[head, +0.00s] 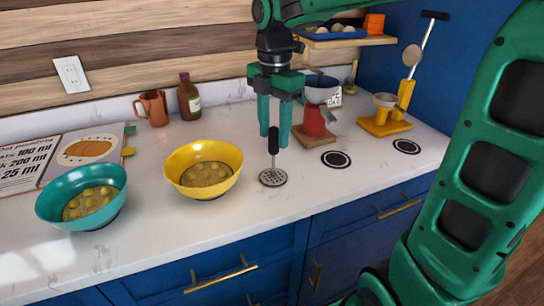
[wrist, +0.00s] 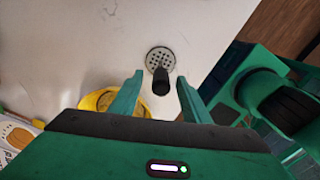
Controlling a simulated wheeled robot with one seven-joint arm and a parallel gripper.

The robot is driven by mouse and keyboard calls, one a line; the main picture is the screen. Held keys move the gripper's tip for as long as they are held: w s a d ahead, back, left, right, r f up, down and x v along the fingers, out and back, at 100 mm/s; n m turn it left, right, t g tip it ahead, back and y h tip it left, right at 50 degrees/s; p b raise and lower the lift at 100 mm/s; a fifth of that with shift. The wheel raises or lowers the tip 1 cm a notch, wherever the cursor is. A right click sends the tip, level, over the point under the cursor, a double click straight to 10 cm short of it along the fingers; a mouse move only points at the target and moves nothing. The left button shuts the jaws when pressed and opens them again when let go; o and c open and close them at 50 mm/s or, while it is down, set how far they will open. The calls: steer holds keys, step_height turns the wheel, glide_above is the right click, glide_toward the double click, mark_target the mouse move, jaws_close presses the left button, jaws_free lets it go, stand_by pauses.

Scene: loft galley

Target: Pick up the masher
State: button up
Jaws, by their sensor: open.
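The masher (head: 273,158) stands upright on the white counter, its black handle up and its round perforated metal plate down. In the wrist view I look down on the handle end of the masher (wrist: 161,82), with the plate behind it. My gripper (head: 273,138) is open and points straight down above the masher. Its fingers show on either side of the handle in the head view. In the wrist view the fingertips of my gripper (wrist: 160,80) lie left and right of the handle, with gaps on both sides. I cannot tell how far the handle top reaches between them.
A yellow bowl (head: 228,157) of pale lumps stands close left of the masher, and a teal bowl (head: 112,202) farther left. A red grinder-like device (head: 314,122) stands behind right. An orange stand (head: 384,126) is farther right. The counter in front is clear.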

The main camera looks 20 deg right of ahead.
steer(key=shift+f, duration=0.75)
steer(key=shift+c, duration=0.6)
jaws_close()
